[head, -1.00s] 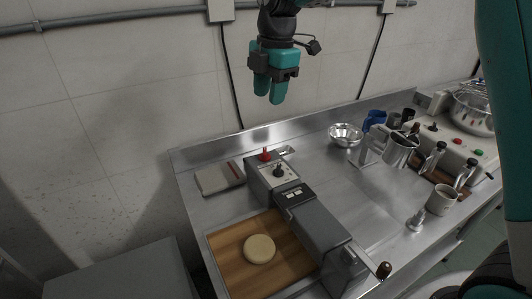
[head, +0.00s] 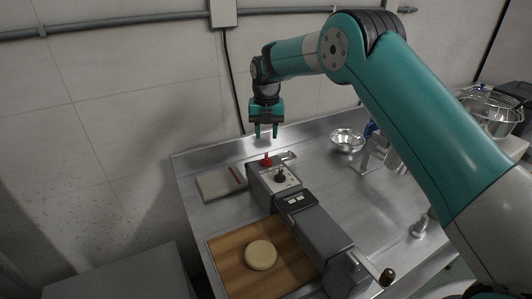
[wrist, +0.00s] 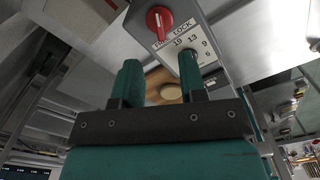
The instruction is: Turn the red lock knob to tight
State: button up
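The red lock knob (head: 266,160) stands at the back end of a grey machine (head: 322,228) on the steel table. In the wrist view the red knob (wrist: 159,20) is near the top edge, with a pale pointer mark on it. A plate beside it reads "LOCK" and shows numbers; another word there is hard to read. My gripper (head: 266,133) points down just above the knob, apart from it. In the wrist view my gripper (wrist: 160,66) has its two fingers spread, with nothing held between them.
A black knob (head: 280,176) sits close to the red one on the same panel. A pale dough disc (head: 261,254) lies on a wooden board (head: 226,255). A flat box (head: 218,184) lies left of the machine, and a metal bowl (head: 347,141) stands right. The wall is close behind.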

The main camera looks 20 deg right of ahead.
aim_at(266, 156)
notch_tip(266, 156, down, 8)
jog(key=shift+f+p, duration=0.15)
jog(key=shift+p, duration=0.55)
jog(key=shift+c, duration=0.2)
grip_shut()
